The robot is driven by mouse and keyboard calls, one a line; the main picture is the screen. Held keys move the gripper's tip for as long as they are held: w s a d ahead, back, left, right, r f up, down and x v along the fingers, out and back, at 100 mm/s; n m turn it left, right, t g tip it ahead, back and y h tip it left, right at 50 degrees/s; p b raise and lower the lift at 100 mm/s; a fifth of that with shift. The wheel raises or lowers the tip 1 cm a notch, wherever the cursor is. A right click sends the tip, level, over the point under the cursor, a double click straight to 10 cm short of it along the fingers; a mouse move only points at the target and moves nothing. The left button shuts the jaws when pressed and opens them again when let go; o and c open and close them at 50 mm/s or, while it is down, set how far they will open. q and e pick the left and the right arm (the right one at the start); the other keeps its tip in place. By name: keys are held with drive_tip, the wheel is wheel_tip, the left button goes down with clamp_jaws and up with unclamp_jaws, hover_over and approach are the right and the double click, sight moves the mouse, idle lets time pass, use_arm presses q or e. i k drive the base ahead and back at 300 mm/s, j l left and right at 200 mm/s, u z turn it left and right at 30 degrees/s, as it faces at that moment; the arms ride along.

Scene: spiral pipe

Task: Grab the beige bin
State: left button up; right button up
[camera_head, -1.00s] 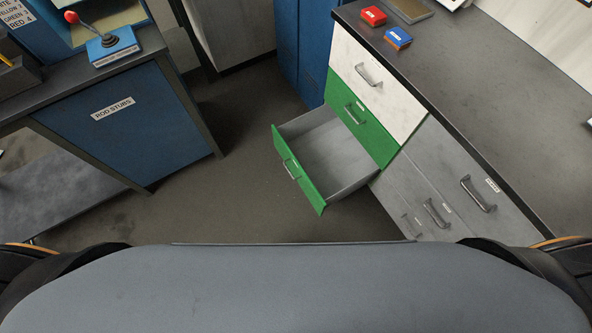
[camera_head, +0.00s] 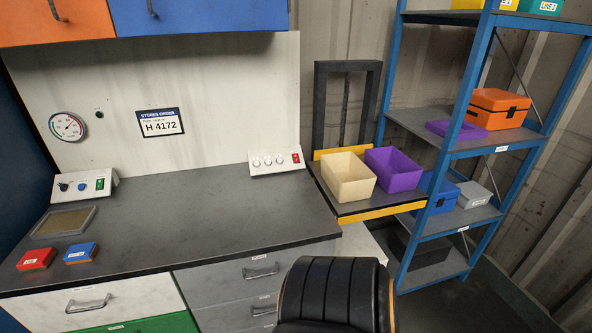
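The beige bin (camera_head: 348,180) is an open-topped, empty box on a dark lift platform with yellow edges (camera_head: 382,212), right of the counter. A purple bin (camera_head: 394,170) stands right beside it, also open and empty. Neither of my grippers is in view. A black ribbed rounded part with an orange edge shows at the bottom centre; it may be part of my own body.
The grey counter (camera_head: 200,215) holds a red box (camera_head: 36,259), a blue box (camera_head: 81,253), a grey tray (camera_head: 64,222) and two control boxes. A blue-framed shelf rack (camera_head: 448,148) with several boxes stands right of the platform. Drawers (camera_head: 250,275) line the counter front.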

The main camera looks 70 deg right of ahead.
sight(349, 179)
drive_tip(key=z, duration=2.75)
drive_tip(key=l+u, duration=0.1)
drive_tip(key=u, duration=1)
drive_tip(key=l+u, duration=0.3)
drive_tip(key=l, duration=0.2)
drive_tip(key=l+u, duration=0.35)
drive_tip(key=l, duration=0.2)
drive_tip(key=l+u, duration=0.3)
drive_tip(key=l, duration=0.2)
drive_tip(key=k+l+u, duration=0.2)
drive_tip(key=l+u, duration=0.15)
drive_tip(key=l, duration=0.1)
